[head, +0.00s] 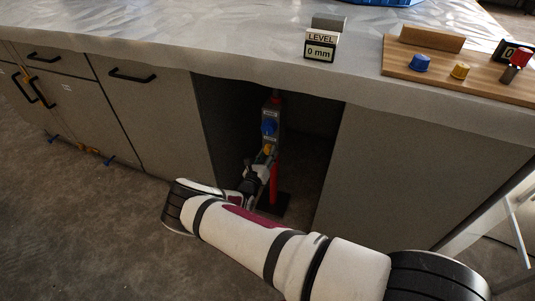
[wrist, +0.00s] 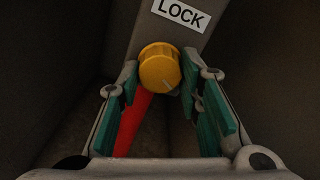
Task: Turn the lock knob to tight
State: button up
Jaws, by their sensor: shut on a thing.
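The yellow lock knob (wrist: 160,66) sits on a grey post under a white LOCK label (wrist: 181,14) in the wrist view. A short pale mark shows near its lower right rim. In the head view the knob (head: 267,149) is inside the open cabinet bay, below a blue knob (head: 269,127). My gripper (wrist: 160,72) is shut on the lock knob, with a green-padded finger on its left and right sides. In the head view my gripper (head: 262,163) reaches into the bay and partly hides the post's lower part.
A red pole (wrist: 132,125) stands below the knob. The bay's side walls are close on both sides. Above, the counter (head: 220,40) carries a LEVEL 0 mm display (head: 321,48) and a wooden board (head: 460,75) with blue, yellow and red pieces. Cabinet doors with black handles stand at left.

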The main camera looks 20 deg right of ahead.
jog(key=shift+f, duration=0.1)
dwell(0.3)
jog(key=o, duration=1.1)
jog(key=shift+o, duration=0.2)
jog(key=shift+a, duration=0.1)
jog(key=v, duration=1.2)
